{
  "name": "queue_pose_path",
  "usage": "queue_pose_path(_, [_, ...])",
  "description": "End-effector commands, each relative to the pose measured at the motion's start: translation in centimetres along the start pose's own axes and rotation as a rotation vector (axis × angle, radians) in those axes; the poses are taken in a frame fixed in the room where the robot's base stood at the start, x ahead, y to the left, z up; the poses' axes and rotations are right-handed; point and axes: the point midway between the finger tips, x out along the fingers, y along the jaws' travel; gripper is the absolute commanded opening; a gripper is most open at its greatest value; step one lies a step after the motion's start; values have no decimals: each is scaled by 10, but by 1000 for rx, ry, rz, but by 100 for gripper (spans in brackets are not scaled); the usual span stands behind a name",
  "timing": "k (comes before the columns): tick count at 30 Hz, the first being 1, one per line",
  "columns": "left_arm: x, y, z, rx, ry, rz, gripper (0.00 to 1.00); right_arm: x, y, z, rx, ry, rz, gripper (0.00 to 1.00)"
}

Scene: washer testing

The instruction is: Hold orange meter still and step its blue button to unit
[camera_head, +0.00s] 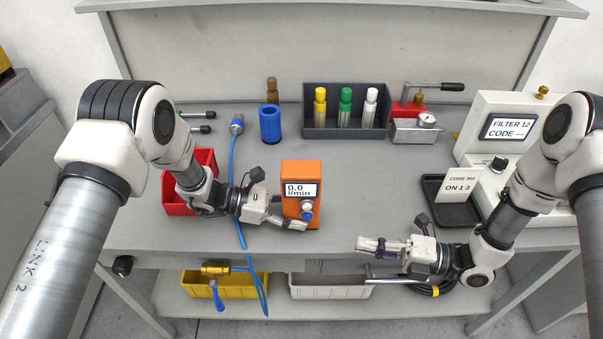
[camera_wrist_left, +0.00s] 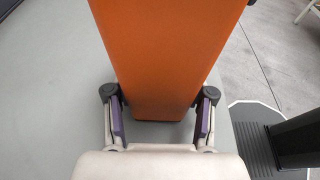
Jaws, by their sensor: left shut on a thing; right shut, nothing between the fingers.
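The orange meter (camera_head: 315,177) stands upright on the grey bench near its front edge. Its screen (camera_head: 300,190) reads "0.0 l/min". A blue button (camera_head: 306,206) with a pale round part just below sits under the screen. My left gripper (camera_head: 295,222) is shut on the meter's lower part from the left. In the left wrist view, the orange body (camera_wrist_left: 165,60) fills the space between my two finger pads. My right gripper (camera_head: 368,243) is shut and empty, apart from the meter, to its lower right near the bench's front edge.
A blue hose (camera_head: 236,170) runs down behind my left wrist. A red bin (camera_head: 173,195) is left, and a grey rack (camera_head: 318,133) of coloured bottles is behind. A filter unit (camera_head: 485,135) with a code card (camera_head: 459,186) stands right. Bench space right of the meter is clear.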

Motion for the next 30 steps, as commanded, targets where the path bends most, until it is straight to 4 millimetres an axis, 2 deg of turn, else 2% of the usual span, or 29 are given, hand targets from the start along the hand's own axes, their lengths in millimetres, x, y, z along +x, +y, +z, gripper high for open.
queue_pose_path(6, [0,0,1,1,-2,1,34,0,0,0,0,0,0,0])
queue_pose_path(7, [0,0,1,1,-2,1,57,0,0,0,0,0,0,0])
queue_pose_path(9, [0,0,1,1,-2,0,82,0,0,0,0,0,0,0])
queue_pose_path(18, [0,0,0,0,-1,0,83,0,0,0,0,0,0,0])
queue_pose_path(22, [-9,1,0,-1,-1,3,83,0,0,0,0,0,0,0])
queue_pose_path(26, [-36,2,1,0,-2,6,83,0,0,0,0,0,0,0])
queue_pose_path(30, [-73,2,1,0,-3,7,83,0,0,0,0,0,0,0])
